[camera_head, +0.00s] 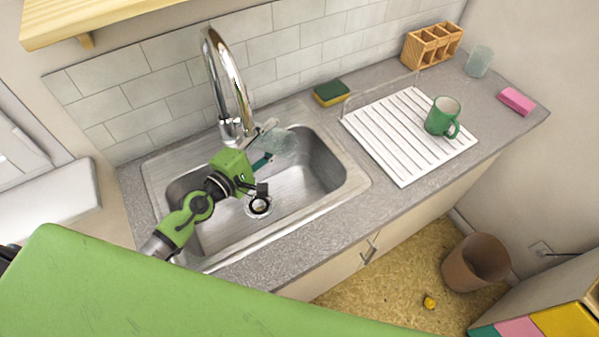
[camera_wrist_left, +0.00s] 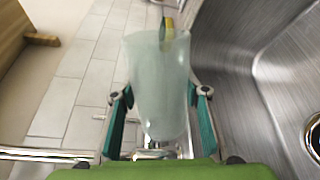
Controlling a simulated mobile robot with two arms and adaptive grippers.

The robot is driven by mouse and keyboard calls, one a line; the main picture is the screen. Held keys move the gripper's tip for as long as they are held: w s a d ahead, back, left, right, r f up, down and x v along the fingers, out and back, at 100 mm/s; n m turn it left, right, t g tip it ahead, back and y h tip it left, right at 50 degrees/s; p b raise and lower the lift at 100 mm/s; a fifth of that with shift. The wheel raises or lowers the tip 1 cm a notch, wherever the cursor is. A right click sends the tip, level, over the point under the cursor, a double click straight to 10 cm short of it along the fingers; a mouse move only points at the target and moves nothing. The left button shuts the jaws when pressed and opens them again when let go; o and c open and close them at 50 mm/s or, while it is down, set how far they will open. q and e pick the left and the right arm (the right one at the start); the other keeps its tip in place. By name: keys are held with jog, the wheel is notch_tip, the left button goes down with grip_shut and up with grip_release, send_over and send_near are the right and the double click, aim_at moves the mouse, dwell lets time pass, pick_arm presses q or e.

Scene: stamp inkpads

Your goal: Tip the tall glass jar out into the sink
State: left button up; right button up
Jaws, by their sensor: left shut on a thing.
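My left gripper (camera_head: 265,146) is over the back part of the sink (camera_head: 356,182), just below the tap. It is shut on the tall glass jar (camera_head: 283,143), a clear, pale greenish vessel. In the left wrist view the jar (camera_wrist_left: 158,85) sits between the two teal-padded fingers of my left gripper (camera_wrist_left: 160,105). The jar looks tilted well over above the basin. I cannot tell whether anything is in it or coming out. The drain (camera_head: 259,206) shows in the basin below the gripper. My right gripper is not in view.
The chrome tap (camera_head: 229,85) rises close behind the gripper. A sponge (camera_head: 331,93) lies behind the sink. To the right are a white drying rack (camera_head: 390,150) with a green mug (camera_head: 443,116), a wooden caddy (camera_head: 432,45), another glass (camera_head: 479,61) and a pink block (camera_head: 516,101).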

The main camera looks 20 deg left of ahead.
pick_arm(q)
jog(key=shift+w+a+r+n+h, duration=0.1)
jog(key=shift+a+r+n+h, duration=0.1)
jog(key=shift+n, duration=0.4)
jog(key=shift+w+a+r+n+h, duration=0.1)
jog(key=shift+a+r+n, duration=0.1)
jog(key=shift+n, duration=0.4)
jog(key=n, duration=0.1)
jog(key=r+n, duration=0.1)
jog(key=shift+s+d+n, duration=0.1)
jog(key=shift+d+n, duration=0.1)
jog(key=shift+n, duration=0.2)
jog(key=f+n+b, duration=0.1)
jog(key=b, duration=0.1)
jog(key=shift+f+n+h+b, duration=0.3)
jog(key=shift+f+n+b, duration=0.05)
jog(key=shift+f+n, duration=0.05)
jog(key=a+r+n, duration=0.1)
jog(key=n, duration=0.1)
jog(key=a+r+n, duration=0.1)
jog(key=shift+w+n, duration=0.35)
jog(key=shift+n, duration=0.05)
jog(key=shift+w+a+r+n+t+h, duration=0.15)
jog(key=shift+a+r+n, duration=0.2)
jog(key=shift+n, duration=0.45)
jog(key=shift+w+a+r+n+t+h, duration=0.15)
jog(key=shift+a+r+n, duration=0.2)
jog(key=shift+n, duration=0.45)
jog(key=shift+s+d, duration=0.1)
